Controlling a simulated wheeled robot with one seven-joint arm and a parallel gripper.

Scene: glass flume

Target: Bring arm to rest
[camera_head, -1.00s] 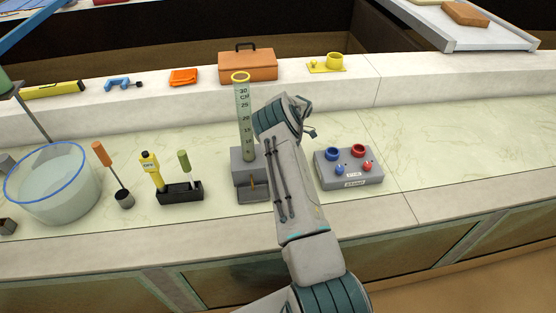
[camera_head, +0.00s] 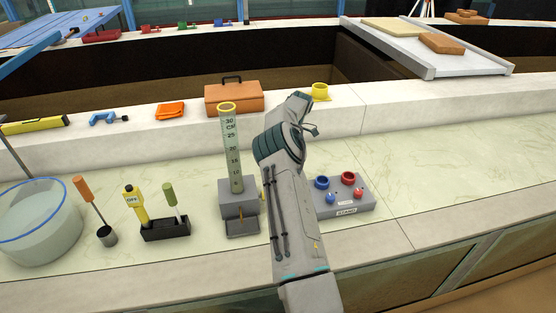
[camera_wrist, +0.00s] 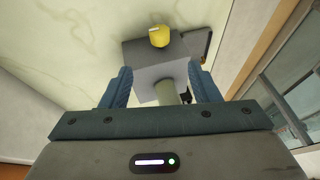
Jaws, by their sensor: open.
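My arm (camera_head: 295,215) reaches up from the bottom of the head view, its wrist bent over the bench beside the measuring cylinder. My gripper's fingers are hidden there. In the wrist view my gripper (camera_wrist: 160,88) is open, one blue finger at each side. A grey block (camera_wrist: 158,75) and a greenish round piece show in the space between the fingers; I cannot tell how far below they are. A rounded yellow part (camera_wrist: 158,36) shows just beyond. No grasp is seen. The graduated cylinder (camera_head: 232,150) stands upright in its grey stand (camera_head: 238,200), just left of my arm.
A grey control box (camera_head: 345,197) is close to the right of my arm. On the left are a black rack (camera_head: 165,228) and a glass basin (camera_head: 40,225). An orange toolbox (camera_head: 234,98) and yellow holder (camera_head: 320,92) stand on the back ledge. The right bench is clear.

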